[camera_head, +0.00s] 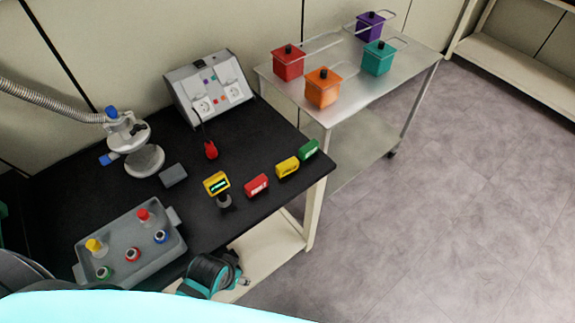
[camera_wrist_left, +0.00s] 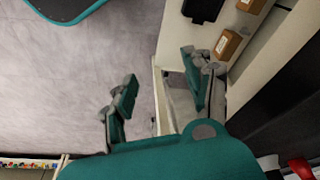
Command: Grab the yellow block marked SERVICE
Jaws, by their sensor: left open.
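A yellow block (camera_head: 287,167) stands near the right end of the black tabletop, between a red block (camera_head: 256,185) and a green block (camera_head: 309,149). Each has a pale label too small to read. My left gripper (camera_wrist_left: 160,92) is open and empty in the left wrist view, with its two teal fingers wide apart. The yellow block does not show in that view. In the head view, a teal and black part of my arm is low at the table's front edge, apart from the block. My right gripper is not in view.
A yellow display on a stand (camera_head: 217,184) is left of the red block. A grey tray (camera_head: 125,245) with several colored-top items is at front left. A metal cart (camera_head: 355,95) with lidded boxes stands beyond the table. The left wrist view shows brown boxes (camera_wrist_left: 228,45) near the fingers.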

